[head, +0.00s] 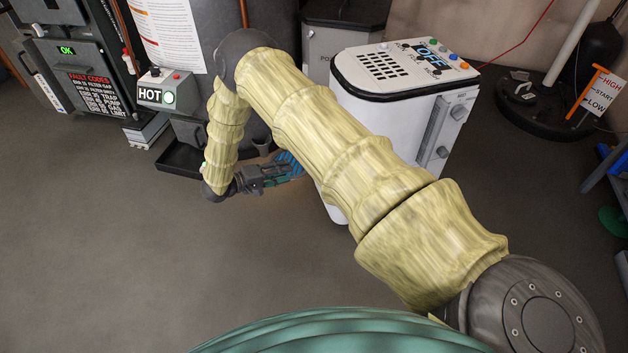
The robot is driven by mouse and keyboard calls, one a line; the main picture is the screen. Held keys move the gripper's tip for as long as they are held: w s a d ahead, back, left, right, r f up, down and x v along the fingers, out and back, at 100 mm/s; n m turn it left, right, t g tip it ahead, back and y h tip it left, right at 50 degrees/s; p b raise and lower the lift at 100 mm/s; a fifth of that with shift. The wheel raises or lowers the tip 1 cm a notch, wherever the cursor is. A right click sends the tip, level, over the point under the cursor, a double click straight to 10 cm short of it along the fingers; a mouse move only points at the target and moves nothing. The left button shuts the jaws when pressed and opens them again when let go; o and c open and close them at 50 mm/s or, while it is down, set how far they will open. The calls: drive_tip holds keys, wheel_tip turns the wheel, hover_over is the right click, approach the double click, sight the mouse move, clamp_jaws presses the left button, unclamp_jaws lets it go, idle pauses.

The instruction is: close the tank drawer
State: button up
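A white unit (380,100) with a black-rimmed top and an "OFF" display stands right of centre. My arm crosses in front of it and hides much of its left and front faces. A small blue ribbed part (290,163) shows between my gripper and the unit; it may be part of the tank drawer, but I cannot tell how far out it stands. My gripper (278,175) is low, left of the unit, pointing right, close to the blue part. Whether it touches is unclear. The fingers are too small and overlapped to read.
A dark cabinet with a "HOT" box (163,92) and a low black tray (180,162) stand at back left. A dark pit cover (535,105) with a white pipe is at back right. The grey floor (140,260) in front is clear.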

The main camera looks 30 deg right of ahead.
drive_tip(key=shift+m+g, duration=0.3)
drive_tip(key=shift+g, duration=0.6)
drive_tip(key=shift+s+d+f+b, duration=0.4)
drive_tip(key=shift+s+d+b, duration=0.35)
drive_tip(key=shift+d, duration=0.85)
drive_tip(key=shift+s+d+f+b, duration=0.35)
drive_tip(key=shift+s+d+b, duration=0.35)
drive_tip(key=shift+d, duration=0.9)
drive_tip(key=shift+s+d+f+b, duration=0.4)
drive_tip(key=shift+s+d+b, duration=0.35)
drive_tip(key=shift+d, duration=0.85)
clamp_jaws()
